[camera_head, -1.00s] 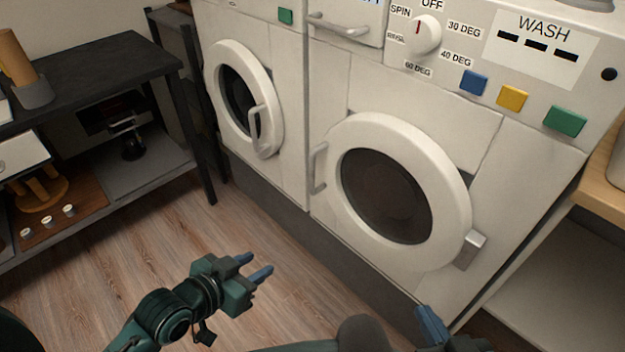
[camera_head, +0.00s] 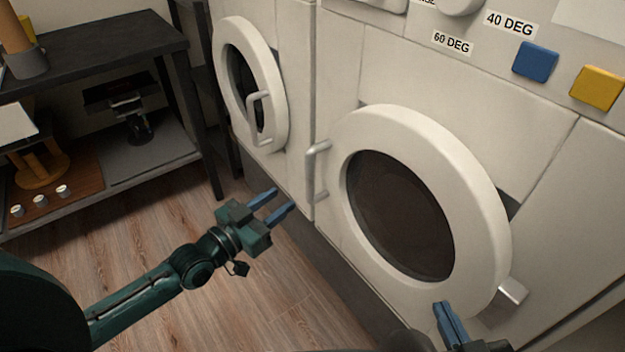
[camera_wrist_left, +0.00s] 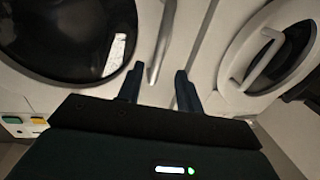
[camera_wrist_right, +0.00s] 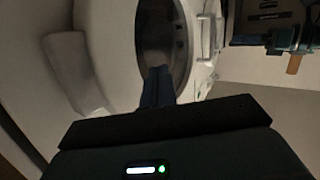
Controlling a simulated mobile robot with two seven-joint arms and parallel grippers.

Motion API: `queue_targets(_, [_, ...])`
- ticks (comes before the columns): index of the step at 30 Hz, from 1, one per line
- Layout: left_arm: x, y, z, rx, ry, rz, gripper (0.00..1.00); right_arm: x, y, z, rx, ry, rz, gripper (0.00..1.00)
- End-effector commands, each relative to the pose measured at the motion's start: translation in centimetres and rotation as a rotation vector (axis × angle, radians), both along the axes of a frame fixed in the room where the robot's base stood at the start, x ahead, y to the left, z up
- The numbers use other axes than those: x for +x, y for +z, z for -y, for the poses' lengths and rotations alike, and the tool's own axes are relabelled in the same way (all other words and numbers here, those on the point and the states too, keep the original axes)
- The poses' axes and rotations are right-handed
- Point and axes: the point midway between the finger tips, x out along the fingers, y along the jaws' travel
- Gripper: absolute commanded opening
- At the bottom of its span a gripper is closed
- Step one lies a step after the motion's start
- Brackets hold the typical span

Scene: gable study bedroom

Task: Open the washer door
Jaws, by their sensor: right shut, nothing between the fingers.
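The washer door (camera_head: 480,205) is round and white with a dark window (camera_head: 400,215); it looks closed. A grey bar handle (camera_head: 312,172) stands at its left side, and a metal block (camera_head: 513,291) is at its lower right edge. My left gripper (camera_head: 284,197) is open and empty, left of the handle and apart from it. In the left wrist view, the handle (camera_wrist_left: 162,45) appears beyond the gap between the fingers (camera_wrist_left: 158,88). My right gripper (camera_head: 440,306) is shut and empty, in front of the door's lower right rim. The right wrist view shows its closed fingers (camera_wrist_right: 157,87).
A second machine with a round door (camera_head: 279,120) and bar handle stands to the left. A dark shelf unit (camera_head: 110,45) holds small items further left. Wooden floor (camera_head: 150,255) is clear in front of it. Blue (camera_head: 536,62) and yellow (camera_head: 597,88) buttons sit above the door.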

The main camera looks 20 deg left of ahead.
Motion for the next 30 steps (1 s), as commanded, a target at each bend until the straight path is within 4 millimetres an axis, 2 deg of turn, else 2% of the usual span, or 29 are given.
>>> queue_targets(1, [1.2,-0.1,0.6,-0.004,0.001,0.004,0.36,0.1,-0.3,-0.1,0.000,0.002,0.017,0.00])
queue_targets(6, [4.5,-0.1,2.3,-0.003,0.000,0.004,0.36,0.3,-0.3,-0.3,0.004,0.009,0.077,0.00])
queue_targets(13, [7.8,-0.1,3.9,-0.001,0.000,0.000,0.36,0.4,-0.1,-0.5,0.009,0.020,0.145,0.00])
queue_targets(18, [8.9,-0.1,4.5,-0.001,0.000,0.000,0.36,0.4,0.1,-0.6,0.011,0.024,0.170,0.00])
queue_targets(27, [9.0,0.0,4.6,0.000,0.000,-0.001,0.36,0.4,0.2,-0.6,0.012,0.025,0.175,0.00])
queue_targets(30, [9.0,0.0,4.6,0.000,0.000,-0.001,0.29,0.4,0.2,-0.6,0.012,0.026,0.175,0.00])
